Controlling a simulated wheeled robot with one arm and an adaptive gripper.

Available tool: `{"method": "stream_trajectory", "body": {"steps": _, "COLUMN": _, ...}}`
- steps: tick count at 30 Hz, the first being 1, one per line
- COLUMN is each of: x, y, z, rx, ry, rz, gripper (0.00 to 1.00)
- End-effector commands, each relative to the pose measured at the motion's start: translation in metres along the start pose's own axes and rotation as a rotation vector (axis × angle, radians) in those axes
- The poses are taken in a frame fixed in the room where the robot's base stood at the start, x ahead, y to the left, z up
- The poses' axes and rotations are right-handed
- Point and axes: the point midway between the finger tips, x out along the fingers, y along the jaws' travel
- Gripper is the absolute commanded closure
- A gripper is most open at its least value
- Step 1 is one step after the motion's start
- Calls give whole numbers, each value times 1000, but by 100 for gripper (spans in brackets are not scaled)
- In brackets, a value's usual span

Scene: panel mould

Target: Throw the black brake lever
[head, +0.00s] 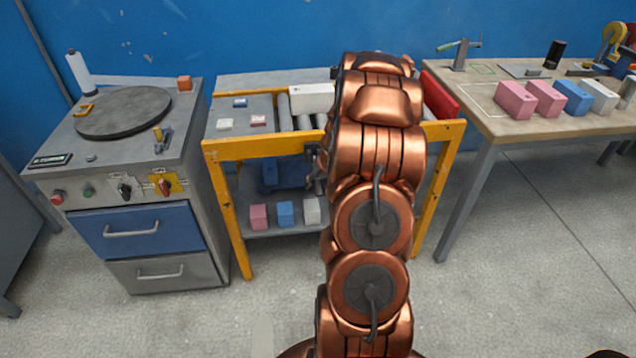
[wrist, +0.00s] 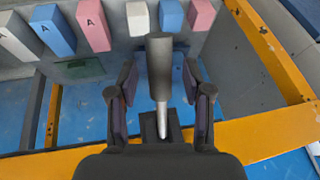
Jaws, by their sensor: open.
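The black brake lever (wrist: 160,68) shows in the middle of the wrist view. It has a dark grey round grip on a thin shiny rod that rises from a small dark base by the yellow rail. My gripper (wrist: 160,82) is open, with one finger on each side of the lever and a visible gap on both sides. In the head view my arm covers most of this area. A small dark shape shows at the yellow front rail beside the arm, and I cannot tell lever from gripper there.
The yellow-framed roller table (head: 260,145) carries small blocks and a white box (head: 312,98), with more blocks on its lower shelf (head: 270,232). A grey cabinet with a round plate (head: 123,112) stands left. A workbench (head: 540,122) with several coloured blocks stands right. The floor in front is clear.

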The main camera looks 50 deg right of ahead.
Motion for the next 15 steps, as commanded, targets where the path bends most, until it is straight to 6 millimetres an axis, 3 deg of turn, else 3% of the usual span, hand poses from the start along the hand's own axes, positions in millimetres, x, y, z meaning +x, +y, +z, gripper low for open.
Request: {"method": "stream_trajectory", "body": {"steps": 15, "x": 8, "y": 0, "z": 0, "rx": 0, "ry": 1, "rz": 1, "gripper": 54}}
